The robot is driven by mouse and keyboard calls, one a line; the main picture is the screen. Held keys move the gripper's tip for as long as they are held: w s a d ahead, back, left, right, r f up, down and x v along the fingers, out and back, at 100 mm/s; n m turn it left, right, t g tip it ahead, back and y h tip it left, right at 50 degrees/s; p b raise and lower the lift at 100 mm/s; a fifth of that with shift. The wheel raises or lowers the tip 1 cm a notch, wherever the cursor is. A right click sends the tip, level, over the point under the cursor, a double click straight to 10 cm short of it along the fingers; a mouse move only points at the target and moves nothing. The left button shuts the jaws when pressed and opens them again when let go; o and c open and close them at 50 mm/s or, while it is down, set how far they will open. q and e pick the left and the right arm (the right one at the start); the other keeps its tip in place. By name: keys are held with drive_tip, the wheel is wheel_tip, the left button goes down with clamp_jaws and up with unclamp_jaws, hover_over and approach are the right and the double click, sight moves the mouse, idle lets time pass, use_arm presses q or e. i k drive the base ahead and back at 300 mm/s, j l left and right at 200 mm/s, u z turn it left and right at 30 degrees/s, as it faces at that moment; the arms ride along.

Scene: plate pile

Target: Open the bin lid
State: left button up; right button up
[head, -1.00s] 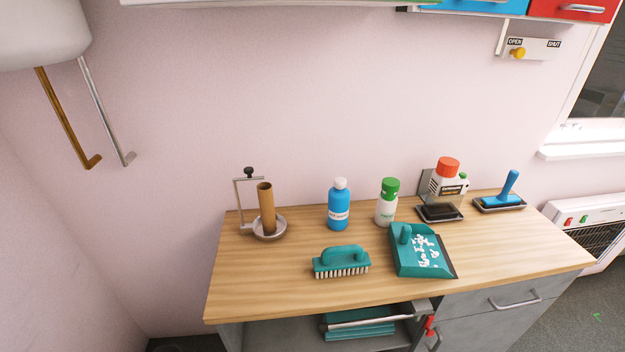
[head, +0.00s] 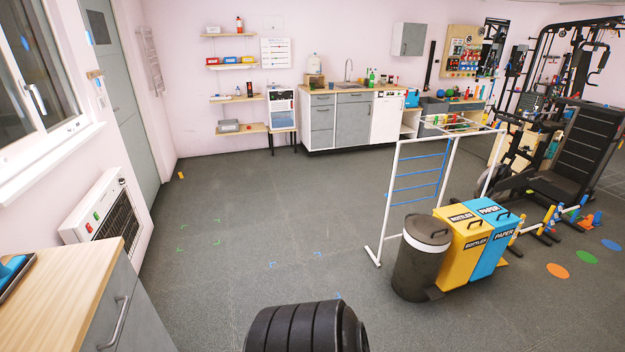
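Three bins stand together on the floor at the right of the head view. A dark grey round bin (head: 419,262) with a domed top is nearest, with what looks like a pedal at its base. Beside it are a yellow bin labelled BOTTLES (head: 458,252) and a blue bin labelled PAPER (head: 497,228), both with flat lids and dark handles. The yellow and blue lids look shut. Neither of my grippers is in view. A black ribbed part at the bottom centre looks like part of my own arm.
A white drying rack (head: 389,210) with blue bars stands behind the bins. Gym equipment (head: 574,150) fills the right side. A wooden-topped counter (head: 75,272) is at the near left. The grey floor (head: 230,280) in the middle is clear.

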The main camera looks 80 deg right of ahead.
sight(428, 229)
drive_tip(key=z, duration=3.75)
drive_tip(key=i+z, duration=0.2)
drive_tip(key=z, duration=0.2)
drive_tip(key=i+j+z, duration=0.15)
drive_tip(key=z, duration=0.3)
drive_tip(key=i+j+z, duration=0.2)
drive_tip(key=z, duration=0.2)
drive_tip(key=i+j, duration=0.2)
drive_tip(key=i+j+z, duration=0.1)
drive_tip(key=j, duration=0.3)
drive_tip(key=i+j+z, duration=0.1)
drive_tip(key=i+j, duration=0.35)
drive_tip(key=j, duration=0.25)
drive_tip(key=i+j+z, duration=0.1)
drive_tip(key=j, duration=0.25)
drive_tip(key=i, duration=0.1)
